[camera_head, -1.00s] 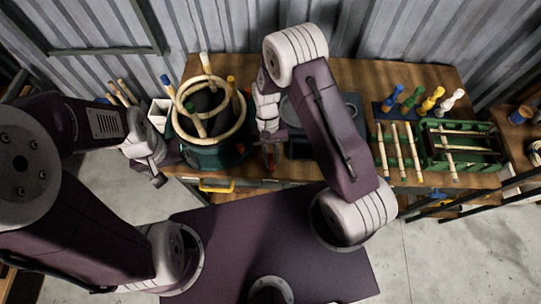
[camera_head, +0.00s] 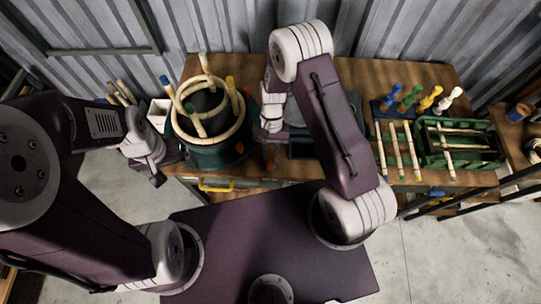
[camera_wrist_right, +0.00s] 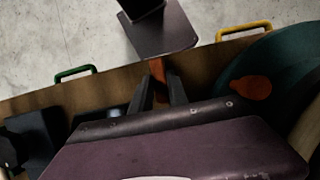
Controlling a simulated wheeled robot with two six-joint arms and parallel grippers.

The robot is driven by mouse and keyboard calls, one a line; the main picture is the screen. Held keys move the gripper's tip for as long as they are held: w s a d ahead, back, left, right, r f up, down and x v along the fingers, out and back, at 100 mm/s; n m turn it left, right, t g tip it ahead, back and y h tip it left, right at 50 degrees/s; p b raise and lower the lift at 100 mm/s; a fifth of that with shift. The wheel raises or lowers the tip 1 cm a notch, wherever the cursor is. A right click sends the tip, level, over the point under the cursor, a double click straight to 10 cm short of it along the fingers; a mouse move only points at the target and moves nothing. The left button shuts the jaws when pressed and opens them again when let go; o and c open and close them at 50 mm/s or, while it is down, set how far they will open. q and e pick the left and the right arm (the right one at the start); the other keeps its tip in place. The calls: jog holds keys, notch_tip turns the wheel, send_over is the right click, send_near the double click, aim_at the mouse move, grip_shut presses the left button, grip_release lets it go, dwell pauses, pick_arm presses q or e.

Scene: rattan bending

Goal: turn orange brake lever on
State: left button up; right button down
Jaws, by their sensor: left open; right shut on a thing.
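The orange brake lever (camera_wrist_right: 158,79) is a narrow orange-brown bar at the front of the workbench, and its orange end also shows in the head view (camera_head: 270,163). My right gripper (camera_wrist_right: 158,98) is shut on the lever, with a dark finger on each side of it. In the head view my right gripper (camera_head: 270,142) is at the bench front, just right of the green round bender (camera_head: 214,158). The wrist and fingers hide part of the lever. My left gripper (camera_head: 157,175) is open and empty, left of the bench front.
An orange oval knob (camera_wrist_right: 250,88) sits on the green bender. Rattan rings and coloured-tip pegs stand on top of it. A green crate (camera_head: 432,158) and several sticks lie at the right of the bench. A yellow handle (camera_head: 216,186) juts from the bench front.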

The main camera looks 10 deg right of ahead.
jog(key=c, duration=1.3)
grip_release()
jog(key=shift+w+r, duration=0.1)
jog(key=b+v, duration=0.1)
jog(key=v, duration=0.8)
